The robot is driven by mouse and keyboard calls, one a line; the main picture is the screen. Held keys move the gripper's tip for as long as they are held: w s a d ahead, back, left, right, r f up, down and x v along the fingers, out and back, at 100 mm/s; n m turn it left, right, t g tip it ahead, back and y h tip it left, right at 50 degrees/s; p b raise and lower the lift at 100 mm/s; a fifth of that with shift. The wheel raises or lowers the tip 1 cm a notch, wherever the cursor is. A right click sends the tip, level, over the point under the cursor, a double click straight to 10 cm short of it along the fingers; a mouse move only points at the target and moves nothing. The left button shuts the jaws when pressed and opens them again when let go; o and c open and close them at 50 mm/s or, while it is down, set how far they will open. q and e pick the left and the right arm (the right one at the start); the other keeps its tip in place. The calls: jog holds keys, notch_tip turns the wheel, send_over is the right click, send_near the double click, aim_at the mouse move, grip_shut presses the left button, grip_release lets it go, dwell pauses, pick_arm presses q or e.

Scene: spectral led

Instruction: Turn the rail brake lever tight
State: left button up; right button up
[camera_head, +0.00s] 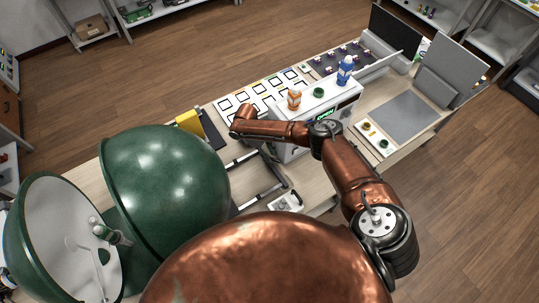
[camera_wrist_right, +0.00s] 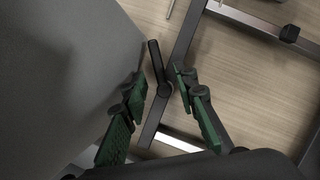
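The brake lever (camera_wrist_right: 155,63) is a short black handle on a round pivot beside a dark rail (camera_wrist_right: 186,38) in the right wrist view. My right gripper (camera_wrist_right: 160,78) is open, with its green-padded fingers on either side of the lever's lower part and pivot. I see gaps beside the lever and no clear contact. In the head view my copper right arm reaches in from the right over the bench; the lever is too small to make out there. The rails (camera_head: 260,196) show partly beside the green sphere. My left gripper is not in view.
A large green sphere (camera_head: 165,180) and an open green hemisphere (camera_head: 38,235) stand at the left. A white instrument box (camera_head: 335,108) with bottles on top stands behind my right forearm. A grey surface (camera_wrist_right: 60,70) fills the wrist view's left side.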

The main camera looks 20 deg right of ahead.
jog(key=shift+f, duration=0.1)
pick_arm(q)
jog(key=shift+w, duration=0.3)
pick_arm(e)
jog(key=shift+c, duration=0.5)
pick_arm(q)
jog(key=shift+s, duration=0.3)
pick_arm(e)
grip_shut()
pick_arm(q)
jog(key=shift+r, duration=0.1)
pick_arm(e)
jog(key=shift+s+m, duration=0.1)
jog(key=shift+m, duration=0.2)
jog(key=m, duration=0.2)
jog(key=m+y+p, duration=0.1)
jog(key=shift+a+m+g+y, duration=0.2)
jog(key=shift+m+g+y, duration=0.1)
jog(key=shift+m+g, duration=0.1)
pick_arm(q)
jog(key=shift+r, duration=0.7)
pick_arm(e)
jog(key=shift+m+y, duration=0.3)
jog(key=shift+m, duration=0.5)
pick_arm(q)
jog(key=shift+p, duration=0.3)
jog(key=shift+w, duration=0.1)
